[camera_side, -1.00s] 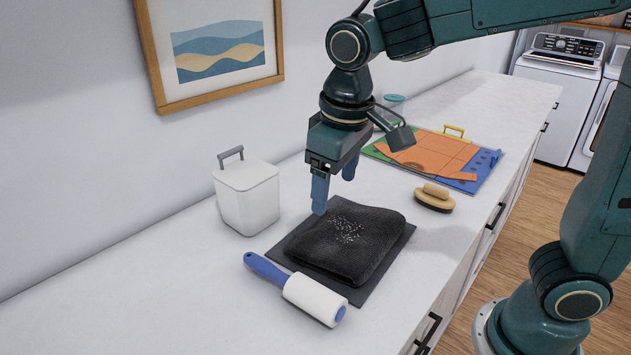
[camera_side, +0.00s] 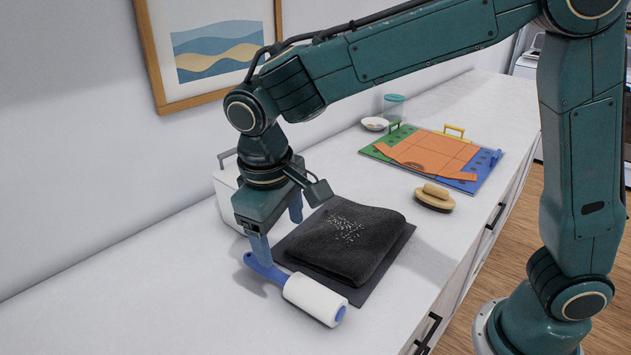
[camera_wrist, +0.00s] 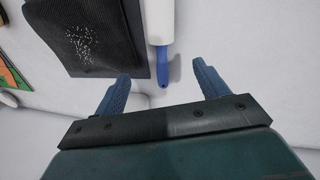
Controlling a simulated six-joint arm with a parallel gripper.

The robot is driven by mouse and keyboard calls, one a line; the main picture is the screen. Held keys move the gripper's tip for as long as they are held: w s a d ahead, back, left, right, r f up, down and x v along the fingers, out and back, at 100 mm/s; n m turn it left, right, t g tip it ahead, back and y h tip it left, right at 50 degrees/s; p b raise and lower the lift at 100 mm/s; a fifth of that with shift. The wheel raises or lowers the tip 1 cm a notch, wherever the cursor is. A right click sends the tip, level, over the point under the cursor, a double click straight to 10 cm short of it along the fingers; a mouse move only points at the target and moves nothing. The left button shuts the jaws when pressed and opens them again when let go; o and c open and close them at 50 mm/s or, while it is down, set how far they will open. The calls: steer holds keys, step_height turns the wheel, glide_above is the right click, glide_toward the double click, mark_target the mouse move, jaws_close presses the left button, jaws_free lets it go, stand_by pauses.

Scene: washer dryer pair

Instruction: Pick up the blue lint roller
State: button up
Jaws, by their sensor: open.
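The blue lint roller lies on the white counter, its white roll (camera_side: 315,299) toward the front right and its blue handle (camera_side: 264,267) toward the back left. My gripper (camera_side: 277,238) is open and points down above the handle end, partly hiding it. In the wrist view the handle (camera_wrist: 162,66) lies between the lines of the two blue fingers of my gripper (camera_wrist: 162,86), its end pointing toward the gripper. The fingers appear apart from the handle in that view. I cannot tell the exact height above it.
A dark folded towel (camera_side: 346,238) with white lint lies on a grey mat (camera_side: 387,270) close beside the roller. A white bin (camera_side: 226,190) stands behind my gripper. A wooden brush (camera_side: 434,199) and folding board (camera_side: 466,176) lie farther off. The front-left counter is clear.

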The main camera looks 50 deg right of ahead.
glide_above(290, 280)
steer(key=f, duration=0.6)
steer(key=shift+w+f, duration=0.25)
steer(key=shift+f, duration=0.35)
steer(key=shift+d+f, duration=0.15)
steer(key=shift+f, duration=1.15)
steer(key=shift+d+f, duration=0.1)
steer(key=shift+f, duration=1.2)
steer(key=shift+w, duration=0.1)
steer(key=c, duration=1.1)
steer(key=shift+r, duration=0.25)
